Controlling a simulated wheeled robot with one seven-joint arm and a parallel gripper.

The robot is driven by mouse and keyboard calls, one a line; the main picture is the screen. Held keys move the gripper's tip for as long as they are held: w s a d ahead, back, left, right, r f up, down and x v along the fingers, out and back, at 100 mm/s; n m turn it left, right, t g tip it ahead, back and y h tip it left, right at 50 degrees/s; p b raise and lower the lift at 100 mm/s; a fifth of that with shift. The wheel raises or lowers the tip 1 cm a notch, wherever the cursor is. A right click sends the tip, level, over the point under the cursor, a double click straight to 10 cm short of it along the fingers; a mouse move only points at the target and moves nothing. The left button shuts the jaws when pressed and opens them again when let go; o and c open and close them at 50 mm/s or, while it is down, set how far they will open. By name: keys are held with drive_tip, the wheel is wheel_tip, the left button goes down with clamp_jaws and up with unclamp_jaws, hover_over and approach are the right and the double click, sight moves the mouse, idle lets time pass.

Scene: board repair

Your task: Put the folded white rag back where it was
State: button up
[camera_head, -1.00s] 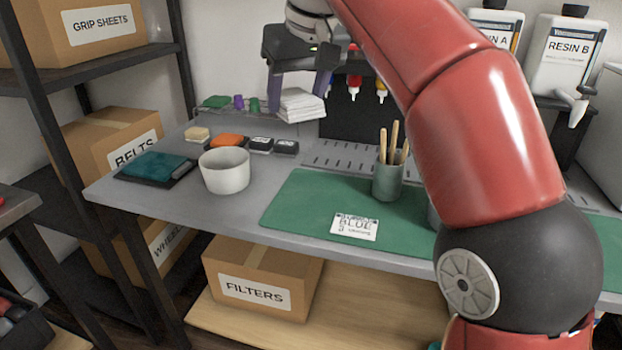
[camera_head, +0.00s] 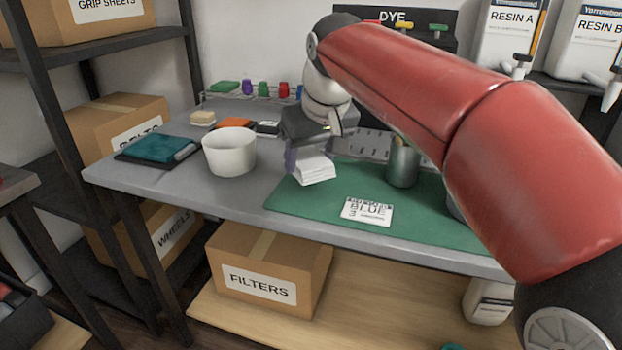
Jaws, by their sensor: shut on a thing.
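The folded white rag (camera_head: 314,170) is a small stack of white layers at the back left part of the green mat (camera_head: 290,199). My gripper (camera_head: 308,158) is shut on the rag and comes down on it from above. The gripper's body hides the rag's upper side. I cannot tell whether the rag touches the mat or hangs just above it.
A white bowl (camera_head: 229,155) stands just left of the rag. A teal folded cloth (camera_head: 158,150) lies at the table's left end. A rack of colored caps (camera_head: 263,90) stands behind.

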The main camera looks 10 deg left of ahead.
drive_tip(key=shift+f+b, duration=0.35)
drive_tip(key=shift+f, duration=1.5)
drive_tip(key=shift+f, duration=0.2)
drive_tip(key=o, duration=0.9)
drive_tip(key=shift+r, duration=0.1)
drive_tip(key=p+v, duration=0.2)
drive_tip(key=v, duration=1)
drive_tip(key=shift+r, duration=0.15)
